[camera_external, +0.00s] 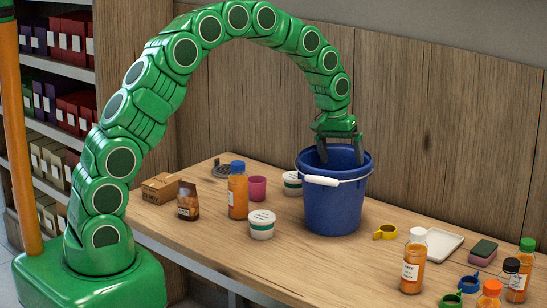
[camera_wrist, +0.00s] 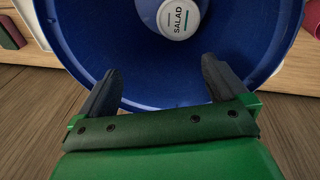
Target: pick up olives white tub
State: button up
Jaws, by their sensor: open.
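Two white tubs stand on the table in the external view: one (camera_external: 262,225) in front, left of the blue bucket (camera_external: 333,208), and one (camera_external: 291,185) behind, partly hidden by the bucket. Their labels are too small to read, so I cannot tell which is olives. In the wrist view, a white lid marked SALAD (camera_wrist: 179,17) shows inside the blue bucket (camera_wrist: 130,40). My gripper (camera_external: 341,155) is over the bucket's mouth, pointing down, its fingertips at about rim level. In the wrist view the jaws (camera_wrist: 161,75) are spread with nothing between them.
Left of the bucket stand an orange bottle (camera_external: 238,195), a pink cup (camera_external: 257,188), a brown bag (camera_external: 188,203) and a cardboard box (camera_external: 160,188). At right are a yellow cup (camera_external: 386,232), a white tray (camera_external: 438,245), a sponge (camera_external: 483,250) and several bottles.

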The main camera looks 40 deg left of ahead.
jog(key=w+a+r+t, duration=0.1)
jog(key=w+r+t, duration=0.3)
jog(key=r, duration=0.4)
jog(key=w+a+n+t, duration=0.1)
jog(key=w+a+t, duration=0.25)
jog(key=a, duration=0.35)
jog(key=w+a+n+t, duration=0.1)
jog(key=w+a+t, duration=0.1)
jog(key=w+a, duration=0.45)
jog(key=s+a+r+n+t+y, duration=0.1)
jog(key=a+r+t+y, duration=0.15)
jog(key=a, duration=0.65)
jog(key=s+a+r+n+t+y, duration=0.2)
jog(key=a+t, duration=0.1)
jog(key=a, duration=0.5)
jog(key=m+g+y, duration=0.1)
jog(key=m+g, duration=0.3)
send_near(294, 176)
jog(key=x, duration=0.3)
jog(key=shift+f, duration=0.1)
jog(key=shift+x, duration=3.9)
jog(key=c, duration=1.1)
